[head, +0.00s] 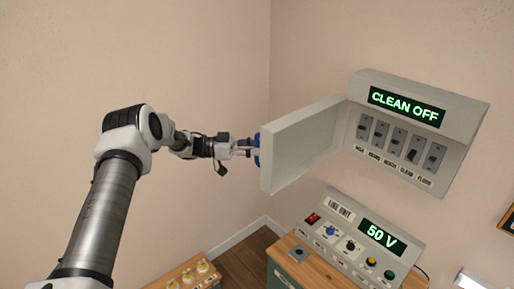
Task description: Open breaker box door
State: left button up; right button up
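The grey breaker box (455,135) is on the wall at the right, with a green "CLEAN OFF" display and a row of labelled switches. Its door (305,145) stands open, swung out to the left from the box's left edge, so the switches show. A blue handle (257,160) shows at the door's free left edge, partly hidden. My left gripper (250,148) is at this handle, its fingers reaching it from the left. Whether the fingers are closed on it is too small to tell. My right gripper is not in view.
A lower wooden surface (165,284) with cream-coloured items is at the bottom. The wall left of the door is bare.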

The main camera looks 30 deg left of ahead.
pick_arm(q)
jog(key=v, duration=1.1)
jog(key=shift+a, duration=0.25)
jog(key=shift+s, duration=0.15)
